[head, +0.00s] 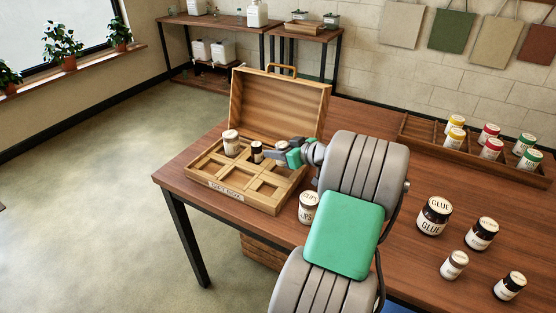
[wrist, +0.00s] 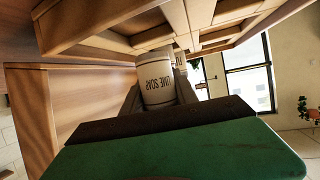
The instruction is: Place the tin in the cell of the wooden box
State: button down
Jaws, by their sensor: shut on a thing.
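The wooden box (head: 218,183) stands open on the table, its lid (head: 283,103) tilted back. My gripper (head: 272,152) is low over the box's back row, pointing left. It is shut on a pale tin (head: 282,146), partly hidden by a finger. In the wrist view this tin (wrist: 157,82) reads something like "LIME SODA" and appears upside down between the fingers, close to the box dividers (wrist: 205,38). I cannot tell whether its base rests in a cell. A dark-lidded tin (head: 256,153) and a pale tin (head: 231,143) stand in the box to the left.
A tin marked CLIPS (head: 308,208) stands right of the box, near my arm. Several jars, including GLUE (head: 433,217), stand on the right of the table. A divided wooden tray (head: 415,135) with several tins lies at the back right. The box's front cells are empty.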

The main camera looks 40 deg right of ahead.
aim_at(274, 163)
jog(key=f, duration=0.4)
jog(key=shift+w+d, duration=0.15)
jog(key=shift+d, duration=0.2)
jog(key=shift+a+f+b, duration=0.1)
jog(key=shift+f+b, duration=0.5)
jog(key=shift+b, duration=0.15)
jog(key=c, duration=1.3)
grip_release()
jog(key=o, duration=0.4)
jog(key=shift+s+a+f, duration=0.1)
jog(key=shift+s+f, duration=0.1)
jog(key=shift+f, duration=0.15)
jog(key=shift+c, duration=0.2)
jog(key=shift+r, duration=0.15)
jog(key=v, duration=0.4)
jog(key=r+p+v, duration=0.1)
jog(key=v, duration=0.7)
jog(key=shift+w+r, duration=0.15)
jog(key=shift+r, duration=0.2)
jog(key=shift+p, duration=0.3)
